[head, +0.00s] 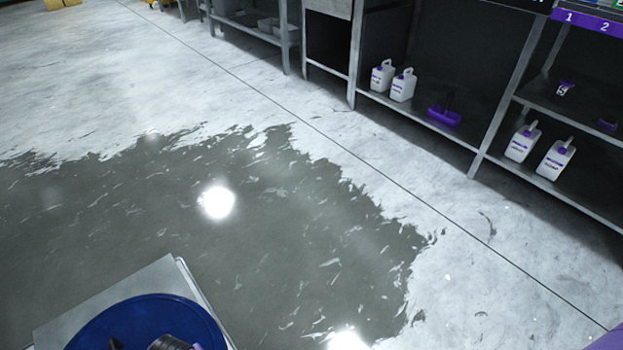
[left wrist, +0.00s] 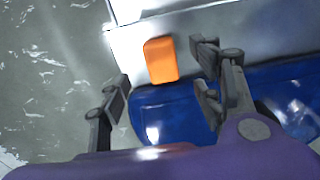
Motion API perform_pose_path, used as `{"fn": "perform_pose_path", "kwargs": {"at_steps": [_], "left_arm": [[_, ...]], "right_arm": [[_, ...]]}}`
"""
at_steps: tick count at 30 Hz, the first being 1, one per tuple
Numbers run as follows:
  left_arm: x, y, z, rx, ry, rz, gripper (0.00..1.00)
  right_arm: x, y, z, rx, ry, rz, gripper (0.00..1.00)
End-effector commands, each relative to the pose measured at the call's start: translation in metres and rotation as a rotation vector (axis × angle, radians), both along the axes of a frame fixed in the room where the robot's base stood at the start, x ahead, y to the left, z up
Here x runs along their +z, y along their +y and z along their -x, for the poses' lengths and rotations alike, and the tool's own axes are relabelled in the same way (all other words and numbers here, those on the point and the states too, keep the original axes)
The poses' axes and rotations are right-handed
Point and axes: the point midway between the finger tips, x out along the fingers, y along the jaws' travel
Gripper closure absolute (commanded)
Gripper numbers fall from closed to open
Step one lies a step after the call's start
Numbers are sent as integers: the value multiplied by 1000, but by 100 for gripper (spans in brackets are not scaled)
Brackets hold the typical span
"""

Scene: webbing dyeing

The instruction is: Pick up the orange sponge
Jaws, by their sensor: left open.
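The orange sponge (left wrist: 160,60) shows in the left wrist view as a rounded block. It appears over a light grey flat surface, and its lower end meets the edge of a blue part in the picture. My left gripper (left wrist: 161,76) is open, with one dark finger to the left of the sponge and the other to its right. The sponge lies between the fingers in the picture; I see no contact, and the height gap cannot be judged. The head view shows neither the sponge nor my left gripper clearly. My right gripper is in neither view.
In the head view, a wet dark patch (head: 290,230) covers much of the concrete floor. Metal shelving (head: 490,130) stands along the upper right, holding white jugs (head: 403,85) and a purple tool (head: 444,116). The floor between is clear.

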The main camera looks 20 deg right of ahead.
Motion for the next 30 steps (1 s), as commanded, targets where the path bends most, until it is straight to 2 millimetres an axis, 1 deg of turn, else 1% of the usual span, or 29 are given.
{"fn": "perform_pose_path", "kwargs": {"at_steps": [1,3,8,13,16,19,24,25,30], "left_arm": [[-10,1,1,0,5,-2,41],[-17,1,1,0,4,-2,41],[-28,1,0,0,1,-1,41],[-53,3,-2,-2,3,-1,41],[-68,3,-2,-2,3,-1,41],[-72,3,-3,-1,0,0,41],[-70,3,-3,-1,-2,0,41],[-70,3,-3,-1,-2,0,42],[-70,3,-3,-1,-1,1,64]], "right_arm": [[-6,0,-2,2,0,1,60],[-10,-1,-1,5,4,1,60],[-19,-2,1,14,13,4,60],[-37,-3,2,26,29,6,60],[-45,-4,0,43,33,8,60],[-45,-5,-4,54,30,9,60],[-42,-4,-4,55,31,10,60],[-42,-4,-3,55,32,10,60],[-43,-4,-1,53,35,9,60]]}}
